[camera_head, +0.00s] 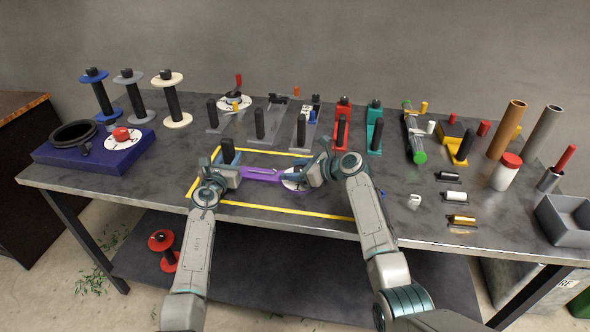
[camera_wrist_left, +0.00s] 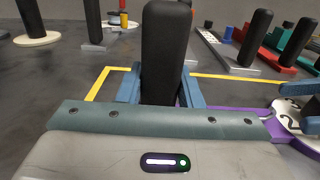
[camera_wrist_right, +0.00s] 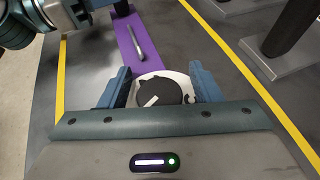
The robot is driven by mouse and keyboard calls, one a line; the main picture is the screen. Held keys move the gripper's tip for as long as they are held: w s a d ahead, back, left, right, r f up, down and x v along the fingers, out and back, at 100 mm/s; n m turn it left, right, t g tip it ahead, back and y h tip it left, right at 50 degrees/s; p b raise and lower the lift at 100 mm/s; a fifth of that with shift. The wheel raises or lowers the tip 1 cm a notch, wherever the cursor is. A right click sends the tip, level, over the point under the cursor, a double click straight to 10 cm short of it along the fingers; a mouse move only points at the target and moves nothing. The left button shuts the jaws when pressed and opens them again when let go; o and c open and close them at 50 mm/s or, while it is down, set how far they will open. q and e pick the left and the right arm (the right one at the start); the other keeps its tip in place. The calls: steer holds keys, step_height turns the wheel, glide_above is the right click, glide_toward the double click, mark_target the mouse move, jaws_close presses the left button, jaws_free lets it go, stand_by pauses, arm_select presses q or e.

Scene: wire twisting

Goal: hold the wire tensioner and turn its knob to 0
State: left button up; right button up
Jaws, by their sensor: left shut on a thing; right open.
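The wire tensioner (camera_head: 263,174) is a purple bar lying inside the yellow outline on the table, with a black upright handle and a white dial. My left gripper (camera_head: 228,172) is shut on the black handle (camera_wrist_left: 165,50), which stands upright between its fingers in the left wrist view. The dark knob (camera_wrist_right: 160,91) with a white pointer mark sits on the white dial (camera_wrist_right: 144,80) at the bar's other end. My right gripper (camera_wrist_right: 161,90) is open, with its blue fingers on either side of the knob.
Yellow tape (camera_head: 288,210) frames the work area. Several tools with black handles stand behind it, including a red one (camera_head: 341,128) and a teal one (camera_head: 374,128). A blue box (camera_head: 95,157) stands at left. Brown and grey tubes (camera_head: 507,130) and a grey bin (camera_head: 565,222) are at right.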

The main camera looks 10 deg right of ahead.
steer(key=c, duration=1)
steer(key=shift+n+g, duration=0.4)
steer(key=n+g+y, duration=0.1)
steer(key=n+g, duration=0.1)
steer(key=g, duration=0.1)
steer(key=shift+s+a+n+y, duration=0.15)
steer(key=shift+n+y, duration=0.25)
steer(key=shift+s+n+g+y, duration=0.15)
steer(key=shift+n+g, duration=0.75)
steer(key=shift+g, duration=0.15)
steer(key=shift+s+n+g+y, duration=0.15)
steer(key=shift+n+g, duration=0.75)
steer(key=shift+g, duration=0.15)
steer(key=shift+s+f+n+g, duration=0.1)
steer(key=shift+s+n+g, duration=0.05)
steer(key=shift+n+g, duration=0.3)
